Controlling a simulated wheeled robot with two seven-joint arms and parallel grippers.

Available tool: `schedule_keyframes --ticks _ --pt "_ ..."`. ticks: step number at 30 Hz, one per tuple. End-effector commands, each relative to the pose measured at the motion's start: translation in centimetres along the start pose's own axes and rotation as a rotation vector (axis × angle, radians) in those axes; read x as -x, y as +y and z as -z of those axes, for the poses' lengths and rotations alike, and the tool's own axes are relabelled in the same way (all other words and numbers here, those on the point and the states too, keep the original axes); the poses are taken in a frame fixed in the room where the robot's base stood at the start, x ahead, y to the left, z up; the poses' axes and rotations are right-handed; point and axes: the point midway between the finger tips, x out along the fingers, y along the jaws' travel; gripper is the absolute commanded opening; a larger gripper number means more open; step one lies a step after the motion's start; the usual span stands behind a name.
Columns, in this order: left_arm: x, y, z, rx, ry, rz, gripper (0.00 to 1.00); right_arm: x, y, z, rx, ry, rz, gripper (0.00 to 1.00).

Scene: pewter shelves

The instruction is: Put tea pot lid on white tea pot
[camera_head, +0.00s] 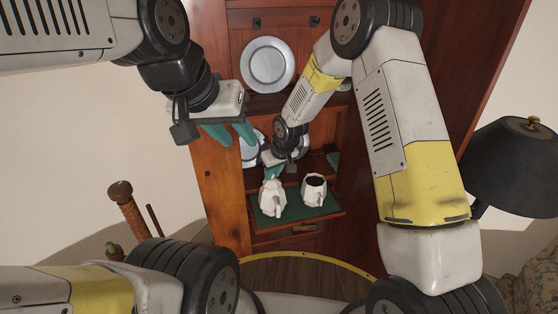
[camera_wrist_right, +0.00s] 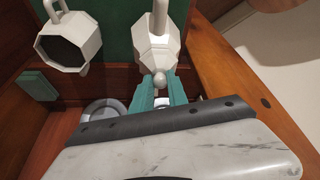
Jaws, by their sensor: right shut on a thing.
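A white faceted tea pot (camera_head: 272,201) stands at the left of the green-topped shelf in the head view; it also shows in the right wrist view (camera_wrist_right: 157,50). My right gripper (camera_head: 268,173) is directly above it. In the wrist view its teal fingers (camera_wrist_right: 160,93) are shut on the pale round knob of the tea pot lid (camera_wrist_right: 160,79). The lid appears at the pot's top; I cannot tell whether it is fully seated. My left gripper (camera_head: 232,140) is open and empty, up and left of the pots, outside the cabinet front.
A second white vessel (camera_head: 314,196) with a dark open top stands to the right on the green surface (camera_head: 295,212). A grey plate (camera_head: 267,65) leans on the shelf above. Wooden cabinet sides and the upper shelf board confine my right arm. A dark lampshade (camera_head: 512,165) stands at right.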

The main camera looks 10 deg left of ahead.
Motion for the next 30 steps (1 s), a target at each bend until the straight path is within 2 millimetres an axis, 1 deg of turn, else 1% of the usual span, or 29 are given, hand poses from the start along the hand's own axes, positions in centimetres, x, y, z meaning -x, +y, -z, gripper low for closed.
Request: schedule_keyframes --ticks 2,10,11,12,14,22,25,28,30 --pt "0.0 0.0 0.0 0.000 0.000 0.000 0.36 -0.4 0.0 -0.1 0.001 0.001 0.000 0.00" --pt "0.0 0.0 0.0 0.000 0.000 0.000 0.36 -0.5 0.0 -0.2 0.001 0.002 0.000 0.00" --pt "0.0 0.0 0.0 0.000 0.000 0.000 0.36 -0.6 0.0 -0.2 0.001 0.002 0.000 0.21" --pt "0.0 0.0 0.0 0.000 0.000 0.000 0.36 -0.5 0.0 -0.2 0.001 0.002 0.000 0.29" --pt "0.0 0.0 0.0 0.000 0.000 0.000 0.36 -0.5 0.0 -0.2 0.001 0.002 0.000 0.41" --pt "0.0 0.0 0.0 0.000 0.000 0.000 0.36 -0.5 0.0 -0.2 0.001 0.002 0.000 0.41" --pt "0.0 0.0 0.0 0.000 0.000 0.000 0.36 -0.2 0.0 -0.1 0.000 0.003 -0.001 0.41" --pt "0.0 0.0 0.0 0.000 0.000 0.000 0.36 0.8 0.0 0.0 0.000 0.004 -0.001 0.41" --pt "0.0 0.0 0.0 0.000 0.000 0.000 0.36 2.1 0.1 0.1 -0.001 0.006 -0.001 0.41"
